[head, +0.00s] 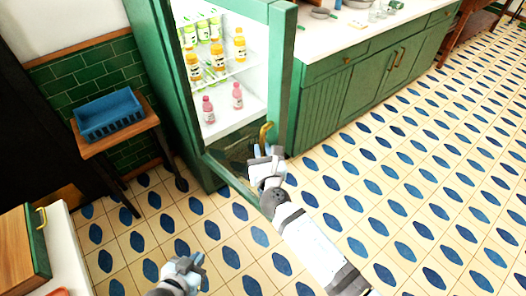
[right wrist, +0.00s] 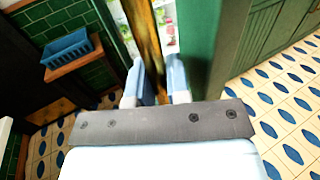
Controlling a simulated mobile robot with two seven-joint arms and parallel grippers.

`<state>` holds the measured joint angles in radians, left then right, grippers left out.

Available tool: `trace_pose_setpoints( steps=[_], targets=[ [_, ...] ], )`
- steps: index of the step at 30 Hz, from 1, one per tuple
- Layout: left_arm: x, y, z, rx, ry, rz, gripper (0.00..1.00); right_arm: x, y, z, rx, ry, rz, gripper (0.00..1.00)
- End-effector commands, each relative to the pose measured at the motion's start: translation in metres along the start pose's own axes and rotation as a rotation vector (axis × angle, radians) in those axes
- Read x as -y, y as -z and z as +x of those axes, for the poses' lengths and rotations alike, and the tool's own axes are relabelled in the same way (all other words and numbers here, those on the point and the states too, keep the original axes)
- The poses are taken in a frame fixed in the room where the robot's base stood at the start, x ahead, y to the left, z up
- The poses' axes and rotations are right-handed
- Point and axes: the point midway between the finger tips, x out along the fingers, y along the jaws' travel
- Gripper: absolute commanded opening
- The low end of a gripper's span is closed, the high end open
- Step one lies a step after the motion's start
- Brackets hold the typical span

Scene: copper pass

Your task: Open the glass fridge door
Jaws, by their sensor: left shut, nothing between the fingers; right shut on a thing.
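The green fridge (head: 284,75) stands at the upper middle of the head view, with bottles on lit shelves seen through its glass front. Its brass handle (head: 266,131) is on the right side of the door. My right gripper (head: 267,152) is shut on this handle. In the right wrist view the handle (right wrist: 149,40) runs up between the two pale fingers (right wrist: 160,82). I cannot tell whether the door stands slightly ajar. My left gripper (head: 197,262) is shut and empty, low over the floor, apart from the fridge.
A blue crate (head: 110,114) sits on a small wooden table (head: 92,148) left of the fridge. Green cabinets (head: 345,92) with a white counter stand to the right. A white-topped unit (head: 66,250) is at the lower left. The tiled floor (head: 400,190) is clear at right.

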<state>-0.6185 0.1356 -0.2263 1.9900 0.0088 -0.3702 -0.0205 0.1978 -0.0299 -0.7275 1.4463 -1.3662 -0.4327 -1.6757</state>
Motion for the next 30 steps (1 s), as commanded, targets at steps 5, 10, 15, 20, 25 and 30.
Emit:
trace_pose_setpoints(
  steps=[5, 10, 15, 20, 25, 30],
  targets=[
    [0.0001, 0.0003, -0.0001, 0.0, 0.0, 0.0, 0.0, -0.0011, -0.0017, 0.0008, 0.003, -0.001, 0.0, 0.0],
    [0.0, 0.0003, 0.0, 0.0, 0.0, 0.0, 0.0, -0.0012, -0.0016, 0.0009, 0.003, -0.001, 0.0, 0.0],
    [-0.0001, 0.0004, 0.0001, 0.0, 0.0, 0.0, 0.0, -0.0011, -0.0016, 0.0008, 0.003, -0.001, 0.001, 0.0],
    [-0.0003, 0.0004, 0.0002, 0.0, -0.001, 0.0, 0.0, -0.0009, -0.0012, 0.0007, 0.002, -0.001, 0.0, 0.41],
    [-0.0004, 0.0003, 0.0002, 0.0, -0.001, 0.0, 0.0, -0.0007, -0.0007, 0.0006, 0.001, 0.0, 0.0, 0.41],
    [-0.0004, 0.0012, 0.0002, -0.001, -0.001, 0.0, 0.0, 0.0014, -0.0006, 0.001, 0.001, 0.0, 0.0, 0.41]
  ],
)
